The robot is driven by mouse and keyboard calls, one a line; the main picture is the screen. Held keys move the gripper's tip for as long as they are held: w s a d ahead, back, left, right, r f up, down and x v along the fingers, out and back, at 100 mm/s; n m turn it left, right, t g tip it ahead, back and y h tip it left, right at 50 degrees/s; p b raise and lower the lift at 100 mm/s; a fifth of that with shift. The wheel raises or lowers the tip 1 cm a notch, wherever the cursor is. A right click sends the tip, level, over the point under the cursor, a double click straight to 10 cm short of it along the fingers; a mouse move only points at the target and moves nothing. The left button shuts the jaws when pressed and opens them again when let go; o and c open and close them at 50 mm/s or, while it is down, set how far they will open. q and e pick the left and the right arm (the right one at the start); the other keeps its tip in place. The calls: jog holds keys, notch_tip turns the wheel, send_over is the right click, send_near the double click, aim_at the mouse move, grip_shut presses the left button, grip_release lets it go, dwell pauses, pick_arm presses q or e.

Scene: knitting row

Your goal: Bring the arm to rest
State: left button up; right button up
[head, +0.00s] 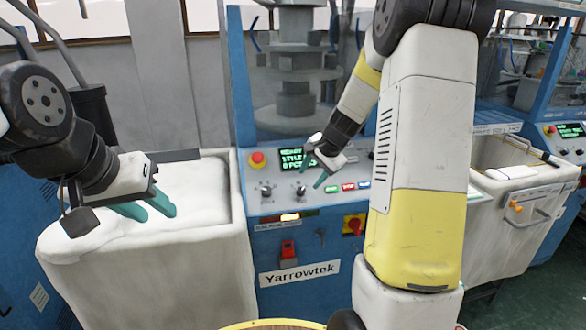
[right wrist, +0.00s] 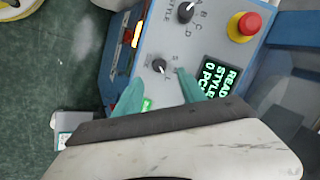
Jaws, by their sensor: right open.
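My right gripper (head: 319,182) is in front of the control panel (head: 262,207) of the blue machine. Its teal fingers are open and empty. In the right wrist view, the right gripper (right wrist: 158,74) has its fingers apart on either side of a small selector knob (right wrist: 159,66); I cannot tell whether they touch it. A second, larger knob (right wrist: 186,12) is farther up that view. The green-lit display (right wrist: 219,76) is partly hidden by a finger. My left gripper (head: 160,212) is over the white bin on the left, its teal fingers apart and empty.
The white bin (head: 190,270) stands left of the panel. Another white bin (head: 500,225) stands at right.

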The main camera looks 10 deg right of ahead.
jog(key=s+a+r+n, duration=0.35)
jog(key=s+r, duration=0.35)
jog(key=s, duration=0.3)
jog(key=s+a+r+n, duration=0.3)
jog(key=s+r+n, duration=0.3)
jog(key=s, duration=0.4)
jog(key=s+n, duration=0.1)
jog(key=s, duration=0.9)
jog(key=shift+r+n+t, duration=0.3)
jog(key=shift+r+n, duration=0.05)
jog(key=shift+a, duration=0.1)
